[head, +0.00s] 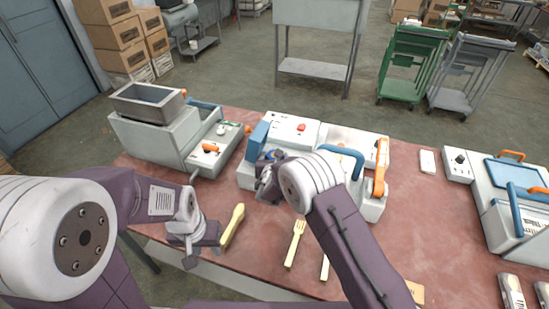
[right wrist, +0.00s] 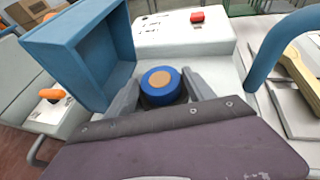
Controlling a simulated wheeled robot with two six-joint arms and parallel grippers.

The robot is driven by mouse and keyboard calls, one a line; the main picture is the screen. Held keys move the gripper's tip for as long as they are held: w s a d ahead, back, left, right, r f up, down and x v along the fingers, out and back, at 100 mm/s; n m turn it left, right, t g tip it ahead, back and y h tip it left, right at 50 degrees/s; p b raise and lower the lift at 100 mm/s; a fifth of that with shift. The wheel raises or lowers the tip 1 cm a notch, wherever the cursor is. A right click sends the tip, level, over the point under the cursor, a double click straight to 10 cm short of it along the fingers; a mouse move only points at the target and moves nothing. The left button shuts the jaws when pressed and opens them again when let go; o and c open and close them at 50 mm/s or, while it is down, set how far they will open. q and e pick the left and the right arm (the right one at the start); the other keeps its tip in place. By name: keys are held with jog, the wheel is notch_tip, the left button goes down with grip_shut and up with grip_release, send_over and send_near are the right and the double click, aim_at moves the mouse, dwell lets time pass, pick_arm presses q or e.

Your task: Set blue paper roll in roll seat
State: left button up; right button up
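The blue paper roll (right wrist: 159,84), with a tan core, stands in the right wrist view in or just above a dark holder-like part; I cannot tell which, as the part is mostly hidden. My right gripper (right wrist: 161,80) has one finger on each side of the roll, and the fingers look apart from it. In the head view, my right gripper (head: 267,180) is at the front left of the middle white machine (head: 295,131), largely covered by my wrist. My left gripper (head: 191,246) hangs over the table's front edge, away from the roll; its opening is unclear.
A blue open box-like guard (right wrist: 85,55) stands close left of the right gripper. A blue handle (head: 343,153) arches to the right. A grey-bin machine (head: 165,137) stands left.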

jog(key=shift+r, duration=0.1)
jog(key=v, duration=1.2)
jog(key=shift+b, duration=0.45)
jog(key=shift+d, duration=0.1)
jog(key=s+d+f+m+g+h, duration=0.1)
jog(key=s+d+m+g+h, duration=0.25)
jog(key=d+m, duration=0.4)
jog(key=s+d+f+m+g+h, duration=0.1)
jog(key=s+d+m+g+h, duration=0.25)
jog(key=d, duration=0.75)
jog(key=s+d+f+m+g+y, duration=0.1)
jog(key=s+d+f+m+g, duration=0.2)
jog(key=s+m, duration=0.4)
jog(key=s+a+m+g+y, duration=0.2)
jog(key=s+m+y, duration=0.5)
jog(key=m, duration=1)
jog(key=s+r, duration=0.1)
jog(key=s, duration=0.1)
jog(key=shift+s+a+m, duration=0.3)
jog(key=shift+s+m, duration=0.05)
jog(key=shift+m, duration=0.05)
